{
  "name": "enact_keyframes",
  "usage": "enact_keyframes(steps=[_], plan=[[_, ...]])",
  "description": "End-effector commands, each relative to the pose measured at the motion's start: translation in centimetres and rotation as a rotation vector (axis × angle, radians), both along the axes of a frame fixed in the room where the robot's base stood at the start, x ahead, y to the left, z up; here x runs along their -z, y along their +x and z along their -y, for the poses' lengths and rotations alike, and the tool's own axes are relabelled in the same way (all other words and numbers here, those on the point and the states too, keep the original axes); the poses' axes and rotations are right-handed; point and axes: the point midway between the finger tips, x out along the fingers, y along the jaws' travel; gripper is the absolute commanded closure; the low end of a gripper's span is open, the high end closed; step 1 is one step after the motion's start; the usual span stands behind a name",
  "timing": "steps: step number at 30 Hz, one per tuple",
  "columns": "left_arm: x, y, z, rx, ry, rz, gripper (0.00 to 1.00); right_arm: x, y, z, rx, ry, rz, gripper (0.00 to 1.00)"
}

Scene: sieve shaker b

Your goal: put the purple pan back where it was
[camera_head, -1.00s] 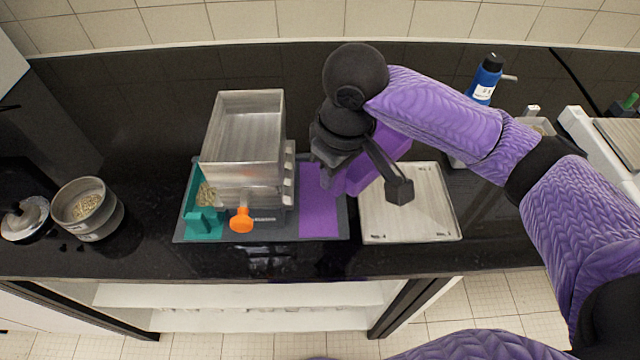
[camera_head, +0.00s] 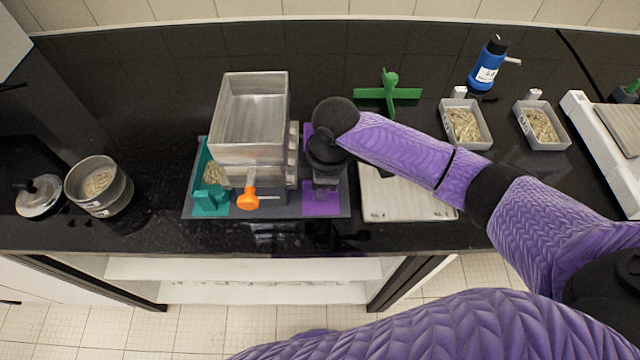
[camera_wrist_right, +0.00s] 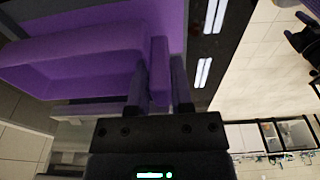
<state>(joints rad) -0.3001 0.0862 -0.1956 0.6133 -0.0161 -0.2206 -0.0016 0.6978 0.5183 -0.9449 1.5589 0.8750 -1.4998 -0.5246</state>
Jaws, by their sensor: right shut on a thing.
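My right gripper (camera_head: 324,186) is over the purple strip (camera_head: 322,209) on the right of the dark base board beside the metal sieve shaker. In the right wrist view the gripper (camera_wrist_right: 158,95) is shut on the upright tab of the purple pan (camera_wrist_right: 75,60), which fills the upper left. In the head view the gripper and wrist hide most of the pan, so I cannot tell whether it touches the strip. The shaker (camera_head: 250,150) has a teal pan (camera_head: 211,199) on its left and an orange knob (camera_head: 250,198) in front. My left gripper is not in view.
A pale tray (camera_head: 410,200) lies right of the board. Behind it are a green cross-shaped piece (camera_head: 389,94), two grain trays (camera_head: 484,140) (camera_head: 562,142) and a blue bottle (camera_head: 487,68). A grain pot (camera_head: 105,200) stands at left. The counter's front edge is close.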

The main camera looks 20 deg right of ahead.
Motion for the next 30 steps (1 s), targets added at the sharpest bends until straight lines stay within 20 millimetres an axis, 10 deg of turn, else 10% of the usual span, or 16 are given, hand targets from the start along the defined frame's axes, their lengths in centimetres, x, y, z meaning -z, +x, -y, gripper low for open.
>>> enact_keyframes(steps=[20, 21, 25, 30], plan=[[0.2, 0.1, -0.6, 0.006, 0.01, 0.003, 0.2, 1.4, 0.0, 0.0, 0.0, 0.001, 0.001, 1.0], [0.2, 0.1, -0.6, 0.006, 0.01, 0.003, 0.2, 1.4, 0.0, 0.0, 0.0, 0.0, 0.0, 0.71], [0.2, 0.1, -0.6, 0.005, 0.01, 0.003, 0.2, 1.3, 0.0, 0.0, 0.0, 0.0, 0.001, 0.43], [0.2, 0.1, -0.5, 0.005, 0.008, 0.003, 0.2, 1.3, 0.0, 0.0, 0.0, 0.0, 0.001, 0.38]])
